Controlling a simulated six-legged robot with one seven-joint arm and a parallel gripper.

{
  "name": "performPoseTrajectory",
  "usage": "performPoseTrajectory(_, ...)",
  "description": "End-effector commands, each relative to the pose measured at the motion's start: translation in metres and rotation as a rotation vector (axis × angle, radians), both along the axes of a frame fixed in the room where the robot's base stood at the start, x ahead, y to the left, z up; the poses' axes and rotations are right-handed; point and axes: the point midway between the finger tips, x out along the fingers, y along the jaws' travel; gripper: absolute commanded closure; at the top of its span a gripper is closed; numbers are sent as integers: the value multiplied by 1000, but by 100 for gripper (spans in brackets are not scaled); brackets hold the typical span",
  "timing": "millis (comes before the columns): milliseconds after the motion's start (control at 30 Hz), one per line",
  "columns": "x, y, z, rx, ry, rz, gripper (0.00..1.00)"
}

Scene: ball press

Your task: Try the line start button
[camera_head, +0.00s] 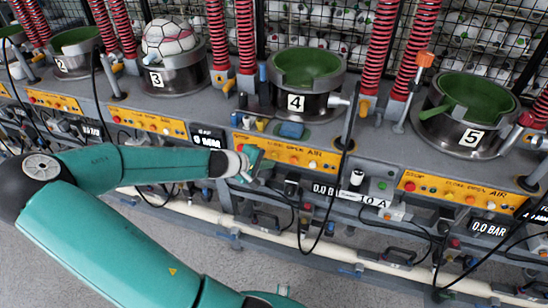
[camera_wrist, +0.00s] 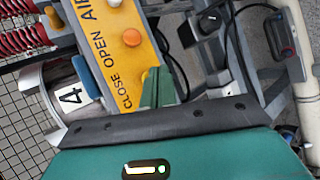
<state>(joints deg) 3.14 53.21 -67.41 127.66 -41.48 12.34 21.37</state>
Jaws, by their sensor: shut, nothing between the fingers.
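No label reading "line start" is legible in either view. My gripper (camera_head: 247,163) is at the left end of the yellow control panel (camera_head: 300,157) of station 4, covering that end. In the wrist view my gripper's green fingers (camera_wrist: 157,88) are together, empty, at the CLOSE end of the same panel (camera_wrist: 108,52). An orange button (camera_wrist: 132,37) shows uncovered just beyond the fingers. Whether the fingertips touch anything is hidden. A small green button (camera_head: 382,186) sits on a grey box between the panels of stations 4 and 5, to the right of my gripper.
Station 4's green-lined bowl (camera_head: 307,68) stands behind the panel. A patterned ball (camera_head: 168,36) sits in station 3's bowl. Station 5's panel (camera_head: 462,190) is at right. Black cables hang before the bench, and a pale pipe (camera_head: 330,262) runs below. Grey floor lies in front.

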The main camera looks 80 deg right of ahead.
Motion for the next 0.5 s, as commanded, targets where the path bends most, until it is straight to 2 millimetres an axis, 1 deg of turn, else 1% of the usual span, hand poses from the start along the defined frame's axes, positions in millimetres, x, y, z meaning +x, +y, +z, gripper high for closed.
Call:
performPoseTrajectory(167, 1, 7, 0, 1, 1, 1, 100)
performPoseTrajectory(500, 4, 38, 0, 1, 1, 1, 100)
